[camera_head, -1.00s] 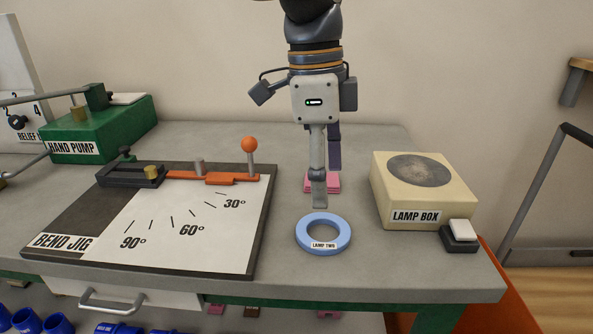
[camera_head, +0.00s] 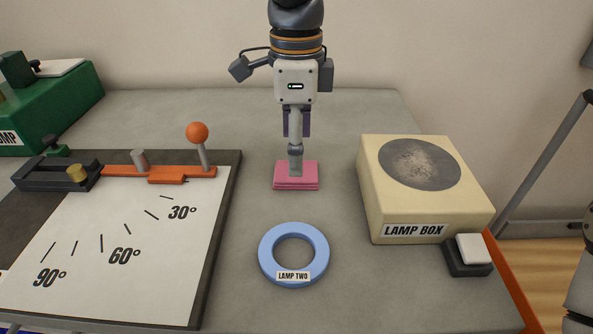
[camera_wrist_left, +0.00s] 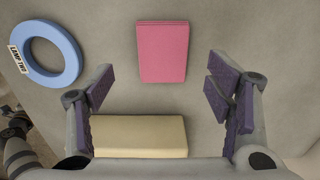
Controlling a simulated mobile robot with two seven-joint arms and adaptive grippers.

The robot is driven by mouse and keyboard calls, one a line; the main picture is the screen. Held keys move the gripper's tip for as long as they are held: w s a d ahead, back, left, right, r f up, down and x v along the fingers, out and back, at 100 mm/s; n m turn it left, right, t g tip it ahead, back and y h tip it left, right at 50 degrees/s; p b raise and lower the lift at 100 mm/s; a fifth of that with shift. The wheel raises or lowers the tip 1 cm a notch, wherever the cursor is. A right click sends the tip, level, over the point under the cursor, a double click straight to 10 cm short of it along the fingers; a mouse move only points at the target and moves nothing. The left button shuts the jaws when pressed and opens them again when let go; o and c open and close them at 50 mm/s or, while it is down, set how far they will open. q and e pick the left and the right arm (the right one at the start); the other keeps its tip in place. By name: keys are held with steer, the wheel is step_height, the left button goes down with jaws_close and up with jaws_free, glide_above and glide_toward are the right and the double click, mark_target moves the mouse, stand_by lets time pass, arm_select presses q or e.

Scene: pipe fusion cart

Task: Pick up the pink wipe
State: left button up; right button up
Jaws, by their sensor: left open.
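The pink wipe (camera_head: 296,181) lies flat on the grey bench top as a folded pad, behind the blue ring labelled LAMP TWO. My left gripper (camera_head: 295,168) points down over the wipe in the head view, and its near finger hides part of it. In the left wrist view the wipe (camera_wrist_left: 162,52) lies at the top centre, ahead of the open gripper (camera_wrist_left: 165,88). The two fingers are spread wider than the wipe, with nothing held between them. My right gripper is not in view.
The blue ring (camera_head: 267,255) lies in front of the wipe. The cream lamp box (camera_head: 415,205) stands to the right, beside a white-topped switch (camera_head: 474,248). The bend jig (camera_head: 110,255), with its orange-knobbed lever (camera_head: 198,134), is to the left. The bench behind the wipe is clear.

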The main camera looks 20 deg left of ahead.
arm_select(q)
step_height(320, 180, down, 4)
steer(key=shift+w+a+f, duration=0.1)
steer(key=shift+f, duration=0.1)
steer(key=c, duration=0.9)
steer(key=shift+r, duration=0.1)
steer(key=shift+r, duration=0.3)
steer(key=r, duration=0.3)
steer(key=shift+s+r, duration=0.25)
steer(key=shift+s+d+r+p, duration=0.2)
steer(key=shift+s+d+r, duration=0.45)
steer(key=shift+s+r, duration=1.15)
steer(key=shift+s+d+r+p, duration=0.25)
steer(key=shift+s+d+r, duration=0.65)
steer(key=shift+s, duration=1.65)
steer(key=shift+s+d+r+p, duration=0.2)
steer(key=shift+s+d+r, duration=0.2)
steer(key=shift+s+r, duration=1.55)
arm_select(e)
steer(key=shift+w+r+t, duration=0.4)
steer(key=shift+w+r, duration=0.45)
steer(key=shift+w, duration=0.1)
